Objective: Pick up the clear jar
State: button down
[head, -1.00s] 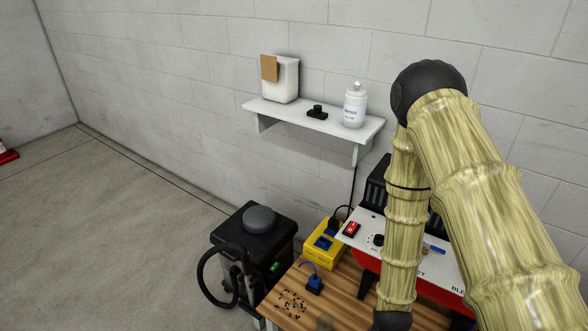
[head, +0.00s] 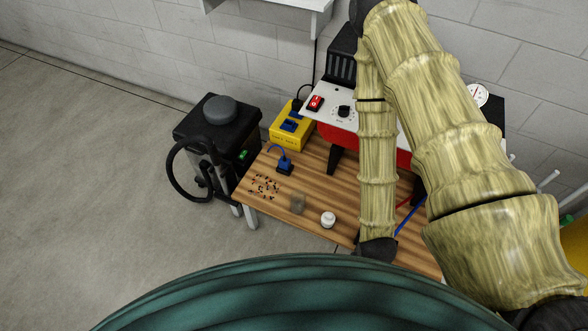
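A small see-through, greyish jar (head: 298,203) stands on the wooden table (head: 310,172) near its front edge in the head view. It is faint against the wood. A small white round object (head: 328,219) sits just to its right, apart from it. My arm comes down over the table to the right of both, ending in a dark joint low in the picture. My gripper itself does not show; what lies beyond that joint is hidden or out of view.
A blue plug (head: 284,165) and scattered small parts (head: 264,186) lie left of the jar. Behind are a yellow box (head: 291,132) and a red-and-white machine (head: 335,107). A black unit (head: 218,126) with a hose stands left of the table. Open floor lies further left.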

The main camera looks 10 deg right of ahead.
aim_at(298, 197)
jog(key=k, duration=0.5)
jog(key=u, duration=1.5)
jog(key=i, duration=1.3)
jog(key=z, duration=2.65)
